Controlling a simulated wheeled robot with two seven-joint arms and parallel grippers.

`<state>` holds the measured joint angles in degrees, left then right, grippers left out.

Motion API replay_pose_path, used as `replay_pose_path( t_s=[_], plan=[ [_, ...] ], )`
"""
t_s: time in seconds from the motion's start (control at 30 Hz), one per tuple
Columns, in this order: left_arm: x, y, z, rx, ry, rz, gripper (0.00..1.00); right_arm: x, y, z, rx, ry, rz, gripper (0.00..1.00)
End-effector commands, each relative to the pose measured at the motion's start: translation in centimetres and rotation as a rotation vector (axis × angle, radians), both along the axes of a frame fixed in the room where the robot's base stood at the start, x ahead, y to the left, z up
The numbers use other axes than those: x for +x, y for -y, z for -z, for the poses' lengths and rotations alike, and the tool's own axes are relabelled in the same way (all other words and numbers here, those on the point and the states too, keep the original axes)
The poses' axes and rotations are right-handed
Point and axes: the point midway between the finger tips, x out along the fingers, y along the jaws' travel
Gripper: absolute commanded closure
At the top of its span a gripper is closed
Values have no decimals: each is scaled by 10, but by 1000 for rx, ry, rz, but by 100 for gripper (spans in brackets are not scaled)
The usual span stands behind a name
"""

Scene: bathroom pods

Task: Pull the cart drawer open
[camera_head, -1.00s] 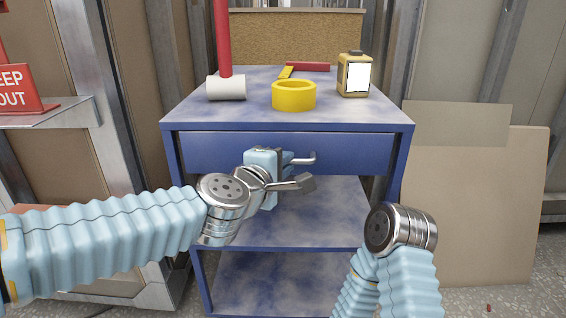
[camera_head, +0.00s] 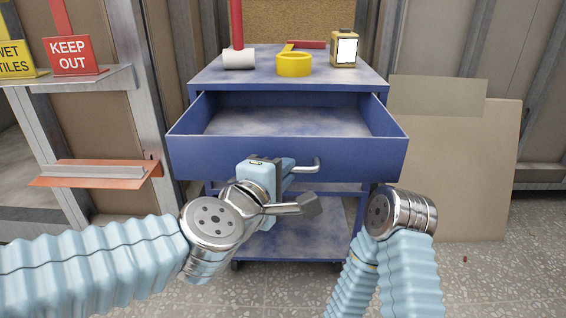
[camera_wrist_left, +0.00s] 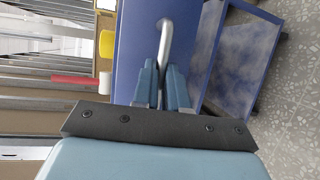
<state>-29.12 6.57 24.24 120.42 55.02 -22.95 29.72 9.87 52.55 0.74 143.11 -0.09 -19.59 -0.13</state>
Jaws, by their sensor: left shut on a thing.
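The blue cart drawer (camera_head: 360,158) stands well out of the cart (camera_head: 285,78), and its empty inside shows from above. Its metal bar handle (camera_head: 316,164) sits at the middle of the drawer front. My left gripper (camera_head: 284,172) is in front of the drawer and shut on the handle. In the left wrist view the handle (camera_wrist_left: 165,45) runs between the two blue fingers (camera_wrist_left: 163,85). My right arm is at the lower right, and its gripper cannot be made out.
A board (camera_head: 455,170) leans at right.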

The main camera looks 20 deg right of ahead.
Motion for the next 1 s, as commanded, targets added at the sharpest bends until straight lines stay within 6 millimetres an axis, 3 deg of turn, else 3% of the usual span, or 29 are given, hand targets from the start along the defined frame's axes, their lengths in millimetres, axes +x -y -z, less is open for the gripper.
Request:
replay_pose_path(
  t_s=[0.2,0.57,0.6,0.73,1.0],
  plan=[
    [-11,-3,1,1,-2,-1,100,0,0,0,0,1,0,100],
    [-11,-3,1,1,-2,-1,100,0,0,0,0,1,0,100],
    [-11,-3,1,1,-2,-1,82,0,0,0,0,1,0,100],
    [-11,-3,1,1,-1,0,63,0,0,-1,0,1,0,100],
    [-12,-4,0,0,0,0,63,0,0,-1,0,0,0,100]
  ],
)
